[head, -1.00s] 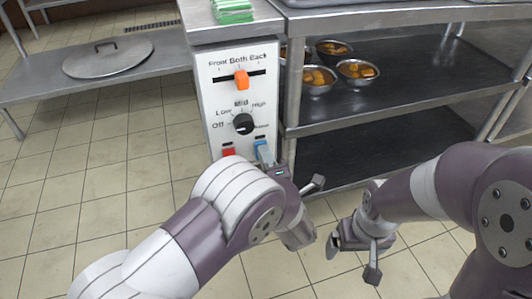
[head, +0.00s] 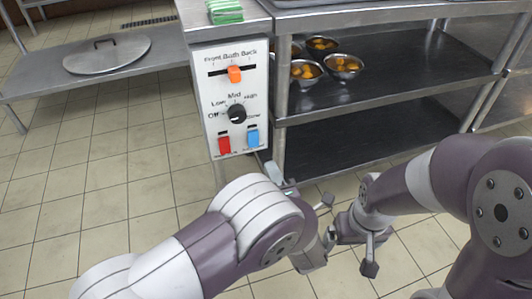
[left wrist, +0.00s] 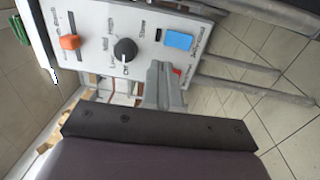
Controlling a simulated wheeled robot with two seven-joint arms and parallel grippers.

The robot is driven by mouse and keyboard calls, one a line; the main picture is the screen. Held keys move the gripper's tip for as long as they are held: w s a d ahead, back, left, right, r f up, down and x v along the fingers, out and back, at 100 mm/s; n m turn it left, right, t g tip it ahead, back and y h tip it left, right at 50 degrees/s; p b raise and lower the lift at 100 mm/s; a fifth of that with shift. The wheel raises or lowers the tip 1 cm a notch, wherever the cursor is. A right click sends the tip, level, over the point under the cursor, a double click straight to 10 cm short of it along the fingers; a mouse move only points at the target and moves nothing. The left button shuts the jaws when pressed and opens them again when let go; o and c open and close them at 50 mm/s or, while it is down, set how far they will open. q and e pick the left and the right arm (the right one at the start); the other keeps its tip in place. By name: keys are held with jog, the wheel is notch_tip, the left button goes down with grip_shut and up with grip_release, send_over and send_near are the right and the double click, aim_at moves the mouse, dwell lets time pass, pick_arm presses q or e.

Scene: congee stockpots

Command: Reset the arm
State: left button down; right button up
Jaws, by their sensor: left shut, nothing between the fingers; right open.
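My left gripper (head: 273,171) is shut and empty. In the head view it is just below the control panel (head: 213,95), apart from its switches. In the left wrist view its closed fingers (left wrist: 158,70) appear in front of the panel and partly cover the red switch (left wrist: 177,72). My right gripper (head: 336,236) is open at the lower middle of the head view, near my left wrist; its fingers are partly hidden.
The panel has an orange slider (head: 235,75), a black dial (head: 237,113), a red switch (head: 224,144) and a blue switch (head: 252,138). Bowls of orange food (head: 343,66) sit on the right shelf. A round lid (head: 107,55) lies on the left shelf. Tiled floor lies below.

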pick_arm(q)
jog(key=shift+v, duration=1.1)
jog(key=shift+r+p, duration=0.15)
jog(key=shift+p, duration=0.15)
